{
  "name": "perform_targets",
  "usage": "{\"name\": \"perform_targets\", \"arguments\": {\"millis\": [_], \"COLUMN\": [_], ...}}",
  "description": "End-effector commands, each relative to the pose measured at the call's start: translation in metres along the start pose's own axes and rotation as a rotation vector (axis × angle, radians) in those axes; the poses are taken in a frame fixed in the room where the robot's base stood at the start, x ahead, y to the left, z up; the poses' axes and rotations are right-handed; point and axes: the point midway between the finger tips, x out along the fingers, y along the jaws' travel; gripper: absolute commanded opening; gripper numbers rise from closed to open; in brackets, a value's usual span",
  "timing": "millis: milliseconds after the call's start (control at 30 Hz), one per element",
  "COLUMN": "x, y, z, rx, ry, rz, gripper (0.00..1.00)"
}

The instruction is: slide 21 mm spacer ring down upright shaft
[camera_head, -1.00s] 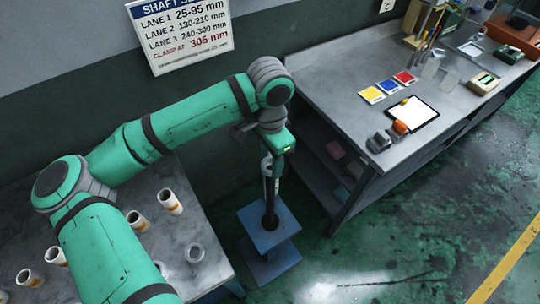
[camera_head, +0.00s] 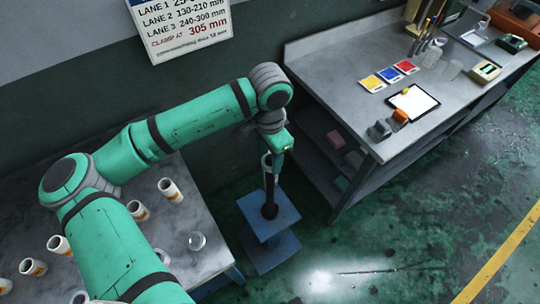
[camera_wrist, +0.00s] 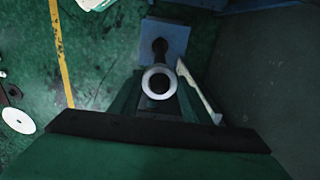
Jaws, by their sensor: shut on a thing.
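A pale spacer ring (camera_wrist: 160,82) sits between the fingers of my gripper (camera_wrist: 165,92) in the wrist view. My gripper is shut on it. In the head view my gripper (camera_head: 270,164) is above a dark upright shaft (camera_head: 270,196). The shaft stands on a blue stand (camera_head: 262,229). In the wrist view the shaft (camera_wrist: 160,50) shows beyond the ring, in line with it. The ring's opening is mostly dark. I cannot tell for certain whether the ring is around the shaft or only over its top.
A grey bench (camera_head: 340,75) with a clipboard (camera_head: 413,102) and coloured cards stands right of the blue stand. A table (camera_head: 190,205) with several white and orange tubes is at the left. A lane sign (camera_head: 185,28) hangs on the wall. Green floor in front is open.

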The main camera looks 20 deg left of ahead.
Motion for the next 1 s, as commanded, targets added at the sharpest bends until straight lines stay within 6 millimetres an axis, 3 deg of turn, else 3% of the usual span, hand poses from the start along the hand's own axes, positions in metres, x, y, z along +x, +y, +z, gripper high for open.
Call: {"name": "perform_targets", "arguments": {"millis": [100, 133, 200, 233, 633, 1000], "x": [0.000, 0.000, 0.000, 0.000, -0.008, -0.072], "y": [0.000, 0.000, 0.000, 0.000, -0.001, 0.000], "z": [0.000, 0.000, 0.000, 0.000, 0.000, -0.002], "rx": [0.000, 0.000, 0.000, 0.000, 0.000, 0.001], "ry": [0.000, 0.000, 0.000, 0.000, 0.000, 0.003], "rz": [0.000, 0.000, 0.000, 0.000, -0.002, -0.001], "gripper": [0.20, 0.45, 0.62, 0.65, 0.65, 0.65]}}
